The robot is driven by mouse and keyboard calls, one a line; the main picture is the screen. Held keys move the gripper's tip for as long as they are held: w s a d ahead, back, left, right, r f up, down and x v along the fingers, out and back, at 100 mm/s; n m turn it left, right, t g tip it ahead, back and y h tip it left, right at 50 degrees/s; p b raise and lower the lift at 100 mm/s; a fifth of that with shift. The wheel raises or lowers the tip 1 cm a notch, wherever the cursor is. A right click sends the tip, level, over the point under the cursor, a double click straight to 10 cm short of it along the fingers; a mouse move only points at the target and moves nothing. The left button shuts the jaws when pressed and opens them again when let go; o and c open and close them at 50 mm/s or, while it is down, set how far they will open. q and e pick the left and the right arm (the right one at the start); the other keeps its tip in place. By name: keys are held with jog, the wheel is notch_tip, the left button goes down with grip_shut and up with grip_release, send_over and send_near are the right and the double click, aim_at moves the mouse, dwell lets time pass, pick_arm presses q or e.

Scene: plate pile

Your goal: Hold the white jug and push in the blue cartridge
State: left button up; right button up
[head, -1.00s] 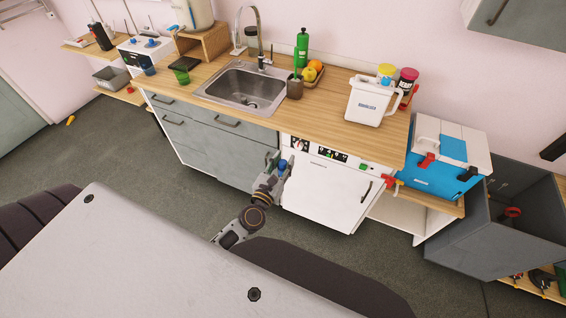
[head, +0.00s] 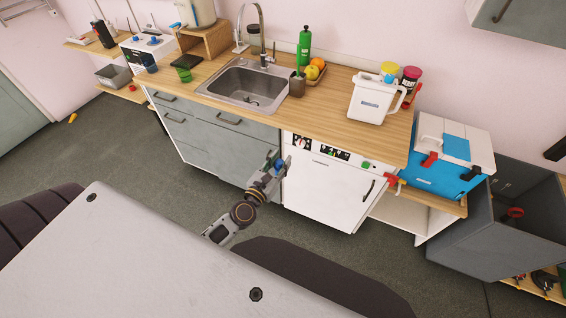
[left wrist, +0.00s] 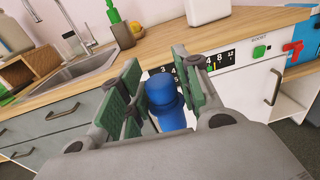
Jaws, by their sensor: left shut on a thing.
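The white jug (head: 371,101) stands upright on the right part of the wooden counter, its handle toward the right. Its lower part also shows at the top of the left wrist view (left wrist: 207,9). My left gripper (head: 277,169) is in front of the cabinet and the white appliance, below the counter edge and away from the jug. It is shut on the blue cartridge (left wrist: 165,103), which sits upright between the green finger pads in the left wrist view. The cartridge's lower end is hidden by the gripper body. My right gripper is not in view.
The counter (head: 330,113) has clear room left of the jug. A sink (head: 240,88), a green bottle (head: 304,46) and a fruit tray stand farther left. Yellow- and red-lidded jars (head: 410,78) are behind the jug. A blue-and-white box (head: 440,180) is at the right.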

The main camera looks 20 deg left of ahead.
pick_arm(q)
jog(key=a+m+g+h, duration=0.3)
jog(key=a+m+h, duration=0.2)
jog(key=a, duration=0.2)
jog(key=shift+w+a+r, duration=0.15)
jog(key=shift+w+r, duration=0.1)
jog(key=shift+r, duration=0.15)
dwell(0.7)
jog(key=shift+a+r, duration=0.1)
jog(key=shift+a, duration=0.15)
jog(key=shift+m+g+h, duration=0.5)
jog(key=shift+m+g, duration=0.2)
jog(key=shift+m, duration=0.1)
jog(key=shift+w+d+r, duration=0.15)
jog(key=shift+w+d, duration=0.55)
jog(key=shift+d, duration=0.15)
jog(key=shift+w+d+r, duration=0.1)
jog(key=shift+w+d, duration=0.6)
jog(key=shift+d, duration=0.1)
jog(key=shift+w+d, duration=0.15)
jog(key=shift+w, duration=0.05)
